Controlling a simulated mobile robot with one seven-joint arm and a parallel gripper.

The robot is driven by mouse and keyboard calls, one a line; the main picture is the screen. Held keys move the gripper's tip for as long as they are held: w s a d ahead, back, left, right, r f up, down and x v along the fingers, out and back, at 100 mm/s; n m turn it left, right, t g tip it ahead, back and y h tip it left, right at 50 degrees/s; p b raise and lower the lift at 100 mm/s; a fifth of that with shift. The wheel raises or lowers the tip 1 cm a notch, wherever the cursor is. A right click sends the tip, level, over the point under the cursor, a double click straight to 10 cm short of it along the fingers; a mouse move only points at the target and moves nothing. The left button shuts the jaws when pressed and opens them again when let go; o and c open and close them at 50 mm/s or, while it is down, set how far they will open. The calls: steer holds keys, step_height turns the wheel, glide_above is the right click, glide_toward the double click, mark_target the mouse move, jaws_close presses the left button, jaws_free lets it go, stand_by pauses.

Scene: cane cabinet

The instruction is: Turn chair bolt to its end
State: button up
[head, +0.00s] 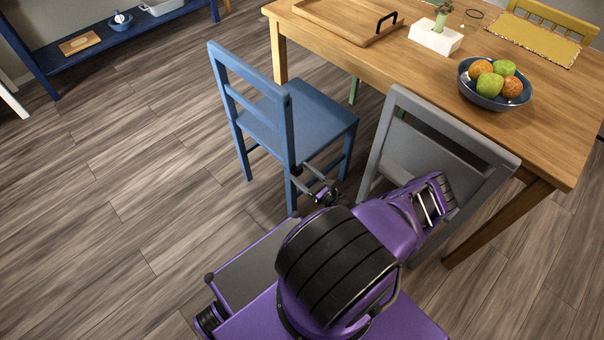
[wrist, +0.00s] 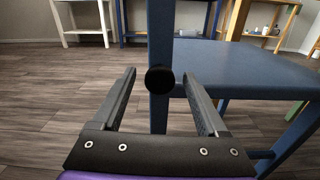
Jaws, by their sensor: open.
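The chair bolt (wrist: 159,79) is a round black knob on the rear upright of the blue chair (wrist: 255,70). In the wrist view it faces me near the middle of the picture. My gripper (wrist: 160,74) is open, with one finger on each side of the bolt and upright in the picture. I see gaps on both sides and no contact; how far the tips are from the bolt in depth is hard to tell. In the head view the blue chair (head: 266,115) stands left of the table, my gripper (head: 318,190) is by its near leg, and the bolt cannot be made out.
A grey chair (head: 395,145) stands close to the right of my arm. The wooden table (head: 420,75) behind bears a fruit bowl (head: 490,98), a tray (head: 335,25) and a white box (head: 436,38). A blue shelf (head: 100,38) is far left. The floor at left is clear.

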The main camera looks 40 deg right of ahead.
jaws_close()
stand_by(0.3)
steer(key=m, duration=0.5)
steer(key=shift+m, duration=0.4)
steer(key=m, duration=0.5)
steer(key=shift+d+f, duration=0.1)
steer(key=m, duration=1)
steer(key=shift+f+m, duration=0.15)
steer(key=shift+m, duration=0.25)
